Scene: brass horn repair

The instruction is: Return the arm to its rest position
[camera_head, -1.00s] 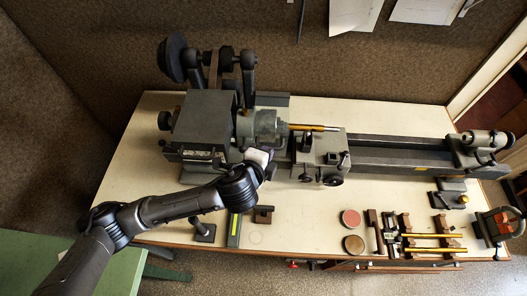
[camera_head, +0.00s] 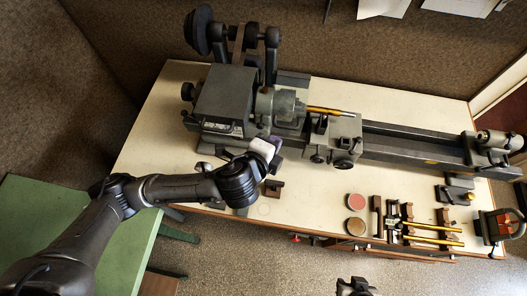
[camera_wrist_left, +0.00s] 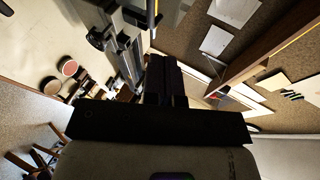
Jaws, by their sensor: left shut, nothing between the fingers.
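My left arm (camera_head: 185,190) comes in from the left in the head view and reaches over the front edge of the bench to the lathe headstock. Its wrist hides most of its gripper there. In the left wrist view my left gripper (camera_wrist_left: 165,85) is dark, with its fingers together and nothing seen between them. My right gripper (camera_head: 355,287) shows at the bottom edge of the head view, over the floor in front of the bench. It is partly cut off, and its opening is unclear.
The lathe headstock (camera_head: 225,100) stands behind my left wrist, with a brass rod (camera_head: 325,110) in its chuck. Round pads (camera_head: 355,202) and brass parts on a wooden rack (camera_head: 432,233) lie at the front right. A green table (camera_head: 45,215) is under my left arm.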

